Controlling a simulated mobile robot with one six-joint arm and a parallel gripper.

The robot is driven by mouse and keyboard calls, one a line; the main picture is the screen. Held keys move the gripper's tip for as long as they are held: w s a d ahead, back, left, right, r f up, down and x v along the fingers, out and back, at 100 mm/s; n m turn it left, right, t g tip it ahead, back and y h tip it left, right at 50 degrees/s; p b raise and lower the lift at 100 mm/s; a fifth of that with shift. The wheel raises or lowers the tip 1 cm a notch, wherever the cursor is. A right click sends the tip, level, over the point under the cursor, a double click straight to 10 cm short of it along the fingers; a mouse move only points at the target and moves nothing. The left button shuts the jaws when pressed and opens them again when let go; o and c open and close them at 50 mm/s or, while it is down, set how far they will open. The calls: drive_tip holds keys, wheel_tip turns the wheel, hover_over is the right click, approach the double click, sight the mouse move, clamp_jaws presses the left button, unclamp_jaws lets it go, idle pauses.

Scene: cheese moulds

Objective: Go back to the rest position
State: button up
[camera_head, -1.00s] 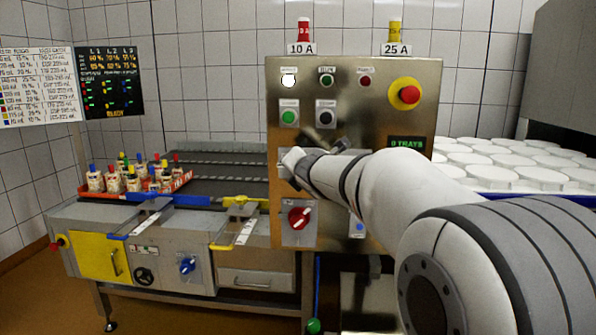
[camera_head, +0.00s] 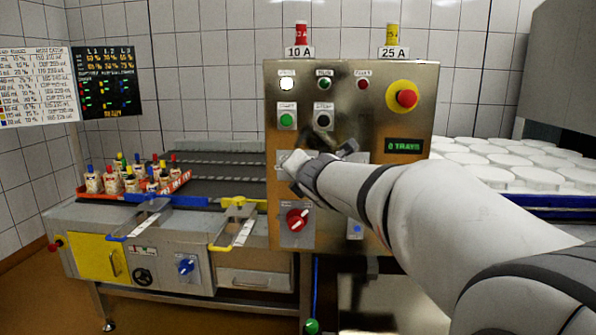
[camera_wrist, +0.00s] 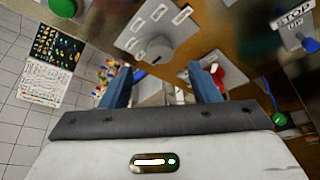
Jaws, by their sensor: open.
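My gripper shows in the wrist view (camera_wrist: 163,88) with its two blue-grey fingers apart and nothing between them. In the head view my white arm reaches in from the lower right, and its wrist end is in front of the steel control panel (camera_head: 400,130). The fingertips are hard to make out there. The red rotary knob (camera_head: 296,219) is below the wrist end, and a red knob (camera_wrist: 228,74) shows beside the right finger in the wrist view. I cannot tell whether the gripper touches the panel.
A red emergency button (camera_head: 407,98) is on the panel's upper right. An orange crate (camera_head: 177,184) of several bottles stands left on the machine. White round moulds (camera_head: 520,170) fill the area at right. A yellow-framed chute (camera_head: 237,222) is left of the panel.

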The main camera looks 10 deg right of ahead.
drive_tip(key=shift+v, duration=0.9)
drive_tip(key=s+f+m+g+p, duration=0.2)
drive_tip(key=s+m+g+p, duration=0.4)
drive_tip(key=s+m+p, duration=0.4)
drive_tip(key=s+f+m+g+p, duration=0.3)
drive_tip(key=s+m+g+p, duration=0.3)
drive_tip(key=s+m, duration=1)
drive_tip(key=s+p, duration=0.3)
drive_tip(key=shift+s+a+y+p, duration=0.3)
drive_tip(key=shift+s+a+p, duration=0.1)
